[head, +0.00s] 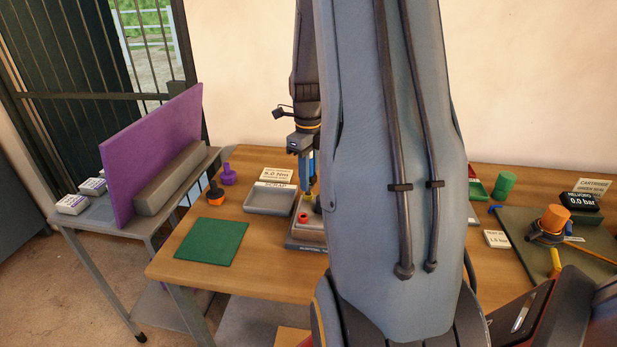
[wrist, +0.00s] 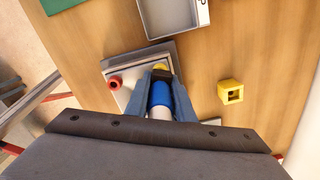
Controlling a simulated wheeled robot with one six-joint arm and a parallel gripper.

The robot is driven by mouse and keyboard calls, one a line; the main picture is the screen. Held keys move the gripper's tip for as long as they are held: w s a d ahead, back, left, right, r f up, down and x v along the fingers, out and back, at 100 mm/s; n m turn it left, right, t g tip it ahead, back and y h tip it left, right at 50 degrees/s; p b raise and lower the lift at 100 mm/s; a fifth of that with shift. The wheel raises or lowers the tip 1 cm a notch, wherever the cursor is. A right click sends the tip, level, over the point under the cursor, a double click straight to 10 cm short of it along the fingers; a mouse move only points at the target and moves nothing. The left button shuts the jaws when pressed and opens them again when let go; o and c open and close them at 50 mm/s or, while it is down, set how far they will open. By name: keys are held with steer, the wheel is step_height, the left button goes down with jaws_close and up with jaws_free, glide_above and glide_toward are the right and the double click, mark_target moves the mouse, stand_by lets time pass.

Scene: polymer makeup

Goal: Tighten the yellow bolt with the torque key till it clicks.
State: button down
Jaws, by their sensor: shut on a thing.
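My gripper (wrist: 161,88) is shut on the torque key, a blue and white cylinder (wrist: 159,98), seen from above in the wrist view. The yellow bolt (wrist: 160,68) shows just past the key's far end, on a pale block (wrist: 123,97). The key's tip and the bolt overlap in the picture, and I cannot tell whether they touch. A red bolt (wrist: 115,84) stands on the same block, to the left. In the head view my gripper (head: 306,185) points down over the block, partly hidden by my own arm.
A grey scrap tray (head: 270,200) and a green mat (head: 212,242) lie left of the block. A yellow piece with a square hole (wrist: 231,92) lies to the right in the wrist view. A purple panel (head: 150,155) stands on a side table.

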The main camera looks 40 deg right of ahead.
steer(key=shift+m, duration=0.6)
steer(key=c, duration=1.5)
jaws_free()
steer(key=shift+o, duration=0.2)
steer(key=shift+r, duration=0.1)
steer(key=shift+r+b, duration=1.05)
steer(key=shift+r, duration=2.75)
